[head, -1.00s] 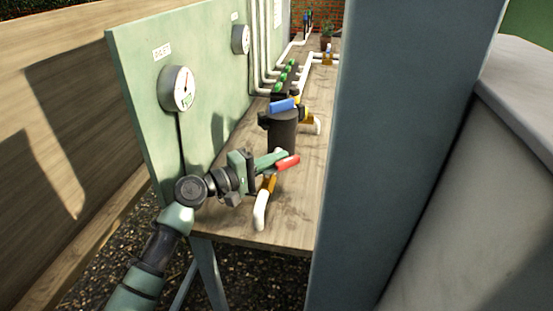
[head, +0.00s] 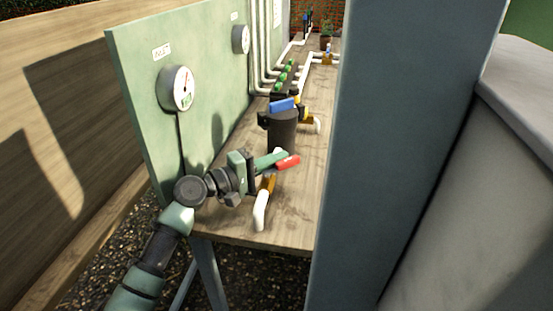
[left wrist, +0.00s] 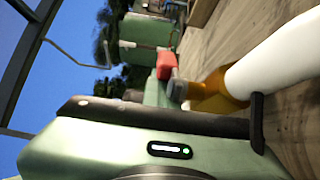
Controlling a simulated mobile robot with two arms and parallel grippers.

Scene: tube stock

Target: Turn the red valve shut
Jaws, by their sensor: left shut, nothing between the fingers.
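The red valve handle (head: 288,162) sits on a brass valve body (head: 267,184) near the front end of the wooden bench. A white pipe (head: 260,210) bends down from the brass. My left gripper (head: 278,158) is shut, with its green fingers beside the red handle; whether they touch it I cannot tell. In the left wrist view the red handle (left wrist: 166,64) shows just past the fingers, with the brass body (left wrist: 212,92) and white pipe (left wrist: 275,60) to the right. My right gripper is not in view.
A dark cylinder with a blue handle (head: 283,105) stands just behind the valve. A green panel with gauges (head: 177,89) borders the bench (head: 290,215) on the left. A large blue-grey post (head: 400,150) blocks the right side.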

